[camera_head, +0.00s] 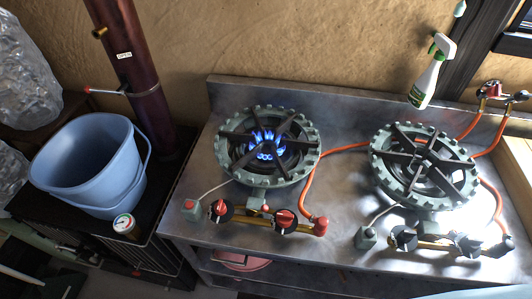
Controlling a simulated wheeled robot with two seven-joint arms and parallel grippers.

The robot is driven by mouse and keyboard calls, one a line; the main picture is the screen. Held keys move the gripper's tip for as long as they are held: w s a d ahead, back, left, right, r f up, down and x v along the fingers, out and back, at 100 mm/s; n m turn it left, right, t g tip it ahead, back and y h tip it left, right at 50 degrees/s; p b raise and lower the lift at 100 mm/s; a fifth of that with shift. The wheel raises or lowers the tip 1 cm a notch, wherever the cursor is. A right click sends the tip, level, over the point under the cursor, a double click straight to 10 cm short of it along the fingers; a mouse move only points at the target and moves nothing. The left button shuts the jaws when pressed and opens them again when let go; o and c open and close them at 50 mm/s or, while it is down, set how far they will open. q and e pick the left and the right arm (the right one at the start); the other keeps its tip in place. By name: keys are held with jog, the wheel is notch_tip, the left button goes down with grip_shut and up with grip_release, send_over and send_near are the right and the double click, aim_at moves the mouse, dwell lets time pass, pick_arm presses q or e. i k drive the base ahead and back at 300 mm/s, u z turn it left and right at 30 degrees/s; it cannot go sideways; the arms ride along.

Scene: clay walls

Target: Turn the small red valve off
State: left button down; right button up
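A small red valve handle (491,89) sits on the gas fitting at the far right, behind the stove, where orange hoses meet. Two red knobs, a left one (220,209) and a right one (285,218), are on the front pipe of the left burner (268,147). That burner has a blue flame. The right burner (423,166) shows no clear flame, and its front knobs (404,238) look dark with bright glare. I cannot tell for sure which red part is the small valve. Neither of my grippers is in view.
A blue bucket (88,165) and a round gauge (125,224) stand on the dark unit at left. A dark red flue pipe (130,65) carries a red-tipped lever. A green-and-white spray bottle (428,78) is behind the right burner. Orange hoses (315,170) run beside the burners.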

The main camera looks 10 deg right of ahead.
aim_at(221, 208)
jog(key=k, duration=1.3)
jog(key=u, duration=0.5)
jog(key=i, duration=0.9)
jog(key=u, duration=0.5)
